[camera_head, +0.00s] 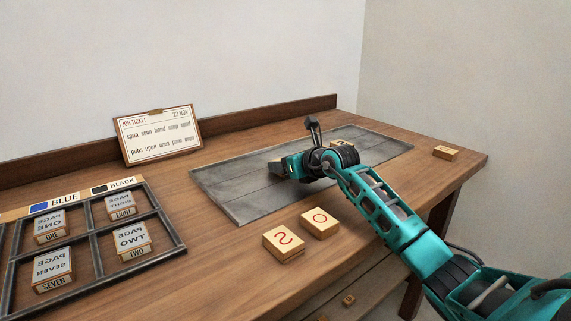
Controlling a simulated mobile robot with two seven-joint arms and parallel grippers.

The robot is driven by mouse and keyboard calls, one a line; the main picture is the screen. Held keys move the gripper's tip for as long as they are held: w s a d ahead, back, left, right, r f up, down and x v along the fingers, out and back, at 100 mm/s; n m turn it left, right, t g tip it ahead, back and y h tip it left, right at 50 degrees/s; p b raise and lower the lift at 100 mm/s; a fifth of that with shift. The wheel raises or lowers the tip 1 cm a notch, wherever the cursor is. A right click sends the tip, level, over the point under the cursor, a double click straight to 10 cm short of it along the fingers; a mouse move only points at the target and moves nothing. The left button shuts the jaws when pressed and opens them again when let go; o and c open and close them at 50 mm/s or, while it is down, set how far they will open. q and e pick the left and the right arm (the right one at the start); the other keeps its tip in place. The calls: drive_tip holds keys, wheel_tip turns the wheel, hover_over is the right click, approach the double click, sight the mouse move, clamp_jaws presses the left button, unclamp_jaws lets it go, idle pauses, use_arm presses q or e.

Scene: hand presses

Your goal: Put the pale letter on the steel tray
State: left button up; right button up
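The steel tray (240,203) is a flat grey plate lying in the middle of the wooden bench. My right gripper (278,168) is low over the tray's middle, its dark fingers pointing left. I cannot tell whether they are open or hold anything. A wooden letter block (343,142) shows just behind my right wrist, mostly hidden, at the tray's far side. Two letter blocks lie in front of the tray: one with a red S-like letter (284,243) and one with a red O (320,222). I cannot tell which letter is the pale one. My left gripper is out of view.
A small block (445,152) lies at the bench's right end. A dark divided frame (94,250) at the left holds several page blocks. A job ticket (159,134) stands at the back. Bench between frame and tray is clear.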

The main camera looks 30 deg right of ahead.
drive_tip(key=o, duration=1)
drive_tip(key=shift+r, duration=0.25)
drive_tip(key=p+v, duration=0.2)
drive_tip(key=v, duration=0.8)
drive_tip(key=shift+s, duration=0.25)
drive_tip(key=shift+v, duration=0.8)
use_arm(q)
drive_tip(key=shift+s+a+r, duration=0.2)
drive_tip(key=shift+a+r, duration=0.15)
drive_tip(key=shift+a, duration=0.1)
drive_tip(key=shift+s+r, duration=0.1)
